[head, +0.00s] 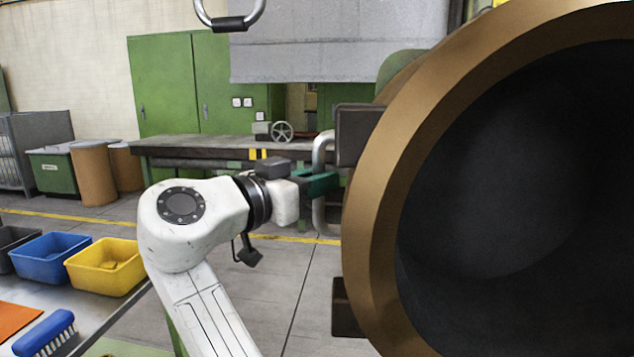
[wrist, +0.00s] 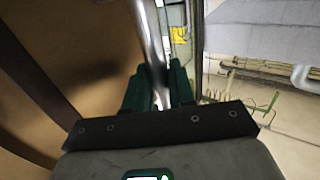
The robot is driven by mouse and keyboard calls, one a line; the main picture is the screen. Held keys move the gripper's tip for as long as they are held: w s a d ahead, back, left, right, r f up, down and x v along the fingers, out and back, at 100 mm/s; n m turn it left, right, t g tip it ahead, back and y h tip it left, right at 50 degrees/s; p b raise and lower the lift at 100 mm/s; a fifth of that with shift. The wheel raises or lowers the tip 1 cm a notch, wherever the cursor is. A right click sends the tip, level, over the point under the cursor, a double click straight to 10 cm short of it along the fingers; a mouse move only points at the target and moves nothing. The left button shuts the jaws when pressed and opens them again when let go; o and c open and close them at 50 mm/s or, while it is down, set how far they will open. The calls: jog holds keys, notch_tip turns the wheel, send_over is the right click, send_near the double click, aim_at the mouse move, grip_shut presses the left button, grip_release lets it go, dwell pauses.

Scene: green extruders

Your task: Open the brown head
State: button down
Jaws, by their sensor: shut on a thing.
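The brown head (head: 366,200) is a large round ring with a dark hollow inside, filling the right of the head view. Its brown side also shows at the left of the wrist view (wrist: 75,50). A grey metal handle (head: 319,160) stands upright at its left side, beside a dark block on the rim. My gripper (head: 325,182) has green fingers and is shut on the handle. In the wrist view the handle bar (wrist: 152,45) runs up from between the green fingers (wrist: 160,88). The fingertips are partly hidden by the bar.
A workbench (head: 230,146) with a handwheel and green cabinets (head: 175,85) stand behind. Blue (head: 48,256) and yellow (head: 105,268) bins and a blue brush (head: 45,332) are on the left. Brown drums (head: 95,172) stand at the far left. Grey floor is open between my arm and the bench.

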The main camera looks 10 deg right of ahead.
jog(key=shift+d+f, duration=0.15)
jog(key=shift+d, duration=0.05)
jog(key=c, duration=1.1)
grip_release()
jog(key=shift+a, duration=0.1)
jog(key=v, duration=1)
jog(key=shift+s+a, duration=0.15)
jog(key=shift+a, duration=0.1)
